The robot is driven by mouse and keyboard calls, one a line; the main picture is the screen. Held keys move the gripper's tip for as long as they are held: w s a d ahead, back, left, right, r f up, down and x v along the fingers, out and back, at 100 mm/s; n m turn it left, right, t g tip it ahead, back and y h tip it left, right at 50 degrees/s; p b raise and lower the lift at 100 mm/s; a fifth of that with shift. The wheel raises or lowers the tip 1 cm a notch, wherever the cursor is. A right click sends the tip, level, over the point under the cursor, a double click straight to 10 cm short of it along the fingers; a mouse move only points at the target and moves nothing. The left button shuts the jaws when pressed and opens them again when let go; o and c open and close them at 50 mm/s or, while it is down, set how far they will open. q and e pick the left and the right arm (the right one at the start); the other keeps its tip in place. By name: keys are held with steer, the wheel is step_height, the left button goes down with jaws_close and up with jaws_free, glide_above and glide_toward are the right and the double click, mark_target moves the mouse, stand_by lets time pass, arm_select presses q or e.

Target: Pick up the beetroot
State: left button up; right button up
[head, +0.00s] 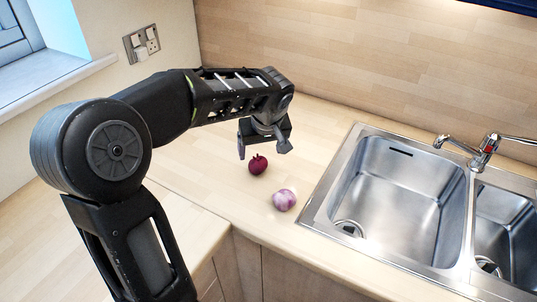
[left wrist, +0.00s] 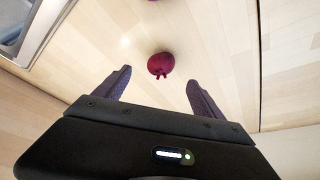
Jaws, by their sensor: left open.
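The beetroot (head: 258,164) is a small dark red-purple ball on the wooden worktop, left of the sink. It also shows in the left wrist view (left wrist: 160,64), lying ahead of the fingertips and between their lines. My left gripper (head: 262,150) is above and close to the beetroot, pointing down. In the left wrist view its two fingers (left wrist: 159,82) are spread apart with nothing between them. The right gripper is not in view.
A purple-and-white onion (head: 284,200) lies close to the beetroot, nearer the counter's front edge. A steel double sink (head: 318,206) with a tap (head: 487,147) is to the right. A wall with sockets (head: 141,44) stands behind left. Bare worktop lies around the beetroot.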

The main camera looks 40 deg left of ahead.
mark_target(258, 160)
arm_select(q)
steer(key=shift+s+r, duration=0.1)
steer(key=shift+s, duration=0.05)
steer(key=shift+x, duration=1.4)
steer(key=shift+a+f+p, duration=0.15)
steer(key=shift+f+p, duration=0.05)
steer(key=shift+p, duration=0.25)
steer(key=p+x, duration=0.1)
steer(key=x, duration=0.2)
steer(key=shift+a+f, duration=0.2)
steer(key=shift+w+a+f, duration=0.1)
steer(key=shift+w+f, duration=0.2)
steer(key=shift+f, duration=0.25)
